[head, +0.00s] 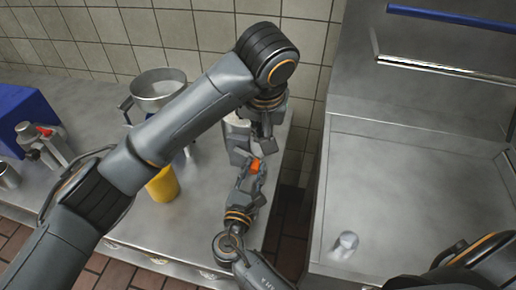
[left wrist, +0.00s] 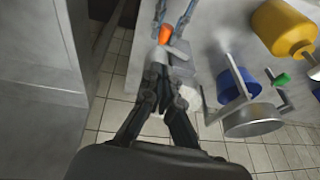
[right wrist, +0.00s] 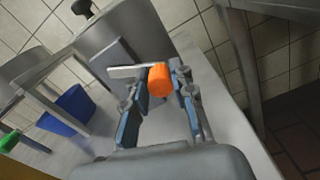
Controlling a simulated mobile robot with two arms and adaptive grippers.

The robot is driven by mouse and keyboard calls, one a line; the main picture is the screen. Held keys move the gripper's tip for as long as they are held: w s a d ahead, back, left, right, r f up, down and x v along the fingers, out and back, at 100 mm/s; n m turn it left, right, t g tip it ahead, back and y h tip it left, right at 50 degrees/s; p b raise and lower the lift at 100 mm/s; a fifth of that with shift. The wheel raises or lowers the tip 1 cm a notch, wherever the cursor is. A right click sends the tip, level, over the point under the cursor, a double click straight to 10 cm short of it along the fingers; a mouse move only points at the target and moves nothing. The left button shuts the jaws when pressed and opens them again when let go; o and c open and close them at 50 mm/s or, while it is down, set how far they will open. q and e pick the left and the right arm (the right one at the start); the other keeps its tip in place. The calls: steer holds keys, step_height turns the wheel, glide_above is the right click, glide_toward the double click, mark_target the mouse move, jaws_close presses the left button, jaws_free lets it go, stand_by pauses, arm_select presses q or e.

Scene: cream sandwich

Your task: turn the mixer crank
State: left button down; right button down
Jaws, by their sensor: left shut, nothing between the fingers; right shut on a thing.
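The crank's orange knob (head: 255,165) shows near the right end of the steel counter, with a grey crank arm (right wrist: 135,71) beside it in the right wrist view. The grey mixer body (right wrist: 130,38) stands behind it; in the head view my left arm partly hides the mixer. My right gripper (right wrist: 158,92) has its fingers on both sides of the orange knob (right wrist: 159,80) and is shut on it. My left gripper (head: 266,146) points down beside the mixer, shut and empty. In the left wrist view its fingers lie just short of the orange knob (left wrist: 165,35).
A yellow container (head: 162,185) and a metal pot (head: 158,90) stand left of the mixer, partly behind my left arm. A blue box (head: 25,108) and a metal device (head: 42,145) are further left. A gap separates this counter from the right steel unit (head: 420,180), which holds a small cylinder (head: 344,244).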

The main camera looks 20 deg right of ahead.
mark_target(255, 167)
arm_select(q)
steer(key=x, duration=0.8)
steer(key=a+x, duration=0.1)
steer(key=x, duration=0.3)
steer(key=shift+s+f, duration=0.15)
steer(key=shift+s, duration=0.05)
arm_select(e)
steer(key=shift+r, duration=0.1)
arm_select(q)
steer(key=shift+w+f, duration=0.1)
steer(key=shift+f, duration=0.5)
steer(key=shift+a+f, duration=0.1)
steer(key=shift+f, duration=0.35)
steer(key=shift+a+f, duration=0.15)
steer(key=shift+f, duration=0.15)
arm_select(e)
steer(key=shift+w, duration=0.1)
steer(key=c, duration=1.1)
jaws_free()
arm_select(q)
steer(key=shift+r, duration=0.1)
